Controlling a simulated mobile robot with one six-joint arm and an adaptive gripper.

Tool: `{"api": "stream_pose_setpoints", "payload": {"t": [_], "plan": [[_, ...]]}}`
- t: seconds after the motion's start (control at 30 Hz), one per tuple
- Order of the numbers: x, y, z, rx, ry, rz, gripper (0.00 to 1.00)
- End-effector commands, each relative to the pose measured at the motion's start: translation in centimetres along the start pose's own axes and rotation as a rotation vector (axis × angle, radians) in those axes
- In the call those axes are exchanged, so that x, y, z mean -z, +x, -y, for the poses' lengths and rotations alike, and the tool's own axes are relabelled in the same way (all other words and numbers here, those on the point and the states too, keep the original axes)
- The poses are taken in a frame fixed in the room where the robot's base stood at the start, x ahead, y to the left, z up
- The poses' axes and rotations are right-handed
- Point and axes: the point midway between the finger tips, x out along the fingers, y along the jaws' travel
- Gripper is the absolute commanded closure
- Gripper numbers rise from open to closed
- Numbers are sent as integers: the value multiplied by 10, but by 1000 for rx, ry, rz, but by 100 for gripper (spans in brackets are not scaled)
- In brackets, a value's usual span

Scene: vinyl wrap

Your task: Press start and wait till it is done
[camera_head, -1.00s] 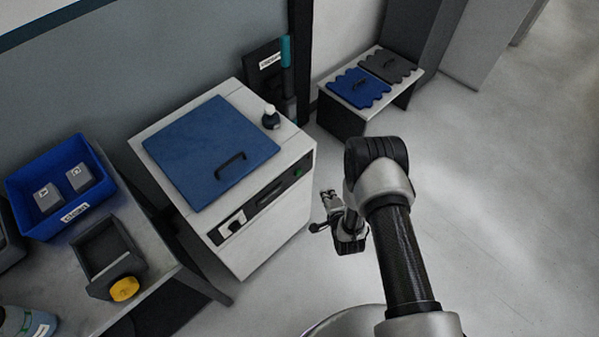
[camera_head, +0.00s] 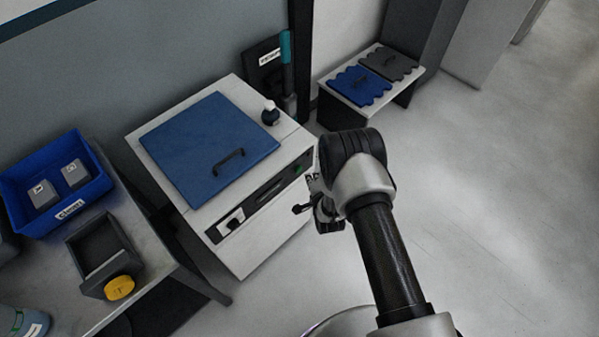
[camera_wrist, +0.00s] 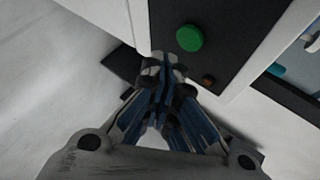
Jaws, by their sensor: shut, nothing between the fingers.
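The machine is a white box (camera_head: 262,240) with a blue lid (camera_head: 208,148) lying shut on top and a black handle on the lid. Its front has a dark control panel (camera_head: 268,190). A round green button (camera_wrist: 190,38) sits on the panel in the wrist view, with a small reddish-brown dot (camera_wrist: 208,80) below it. The green button also shows small in the head view (camera_head: 299,169). My gripper (camera_wrist: 165,68) is shut and empty. Its fingertips are just below the green button in the wrist view; I cannot tell whether they touch the panel.
A bench at left holds a blue bin (camera_head: 60,180) labelled clean, a dark tray (camera_head: 100,256) and a yellow cap (camera_head: 119,287). A low table behind carries blue (camera_head: 360,86) and grey (camera_head: 389,66) wavy pieces. The floor at right is clear.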

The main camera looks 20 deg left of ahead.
Motion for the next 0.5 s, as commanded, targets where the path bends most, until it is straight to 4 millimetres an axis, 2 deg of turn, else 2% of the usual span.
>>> {"api": "stream_pose_setpoints", "payload": {"t": [0.17,0.5], "plan": [[-6,8,5,0,0,0,100],[-7,9,7,-1,0,0,100]]}}
